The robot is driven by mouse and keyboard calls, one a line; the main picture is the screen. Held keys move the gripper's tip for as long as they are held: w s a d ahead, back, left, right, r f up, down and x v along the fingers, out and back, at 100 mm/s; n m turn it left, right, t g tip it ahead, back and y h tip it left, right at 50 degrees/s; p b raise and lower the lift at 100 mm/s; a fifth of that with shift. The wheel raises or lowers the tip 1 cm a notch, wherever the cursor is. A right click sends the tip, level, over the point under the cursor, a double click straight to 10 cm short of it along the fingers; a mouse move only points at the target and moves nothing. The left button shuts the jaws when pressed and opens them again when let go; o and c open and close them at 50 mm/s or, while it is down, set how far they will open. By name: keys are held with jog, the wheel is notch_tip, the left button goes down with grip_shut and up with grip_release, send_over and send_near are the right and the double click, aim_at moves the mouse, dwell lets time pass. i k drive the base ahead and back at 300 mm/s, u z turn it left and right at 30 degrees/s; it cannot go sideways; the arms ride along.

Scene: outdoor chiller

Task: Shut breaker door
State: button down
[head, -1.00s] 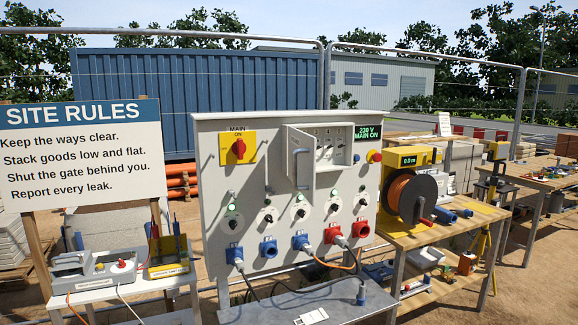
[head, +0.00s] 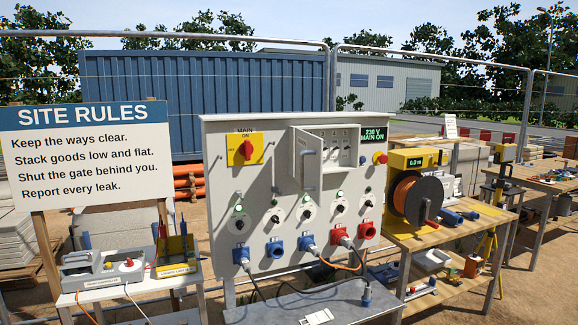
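The breaker door (head: 306,168) is a light grey flap with a pale bar handle on the front of the grey power panel (head: 225,190). It stands open, swung out from its left side. Behind it, to the right, the breaker compartment (head: 342,148) shows a row of small breakers. To its left is a red main switch on a yellow plate (head: 246,149). To its upper right a green display (head: 374,134) reads 230 V MAIN ON. My gripper is not in view.
Blue and red sockets with plugged cables line the panel's lower part. A grey shelf (head: 290,305) juts out below it. A bench with a cable reel (head: 415,196) stands at right, a small table with instruments (head: 105,275) at left.

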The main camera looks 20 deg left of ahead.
aim_at(308, 147)
jog(key=u, duration=1.05)
jog(key=i, duration=0.95)
jog(key=u, duration=0.65)
jog(key=k, duration=0.2)
jog(key=u, duration=0.5)
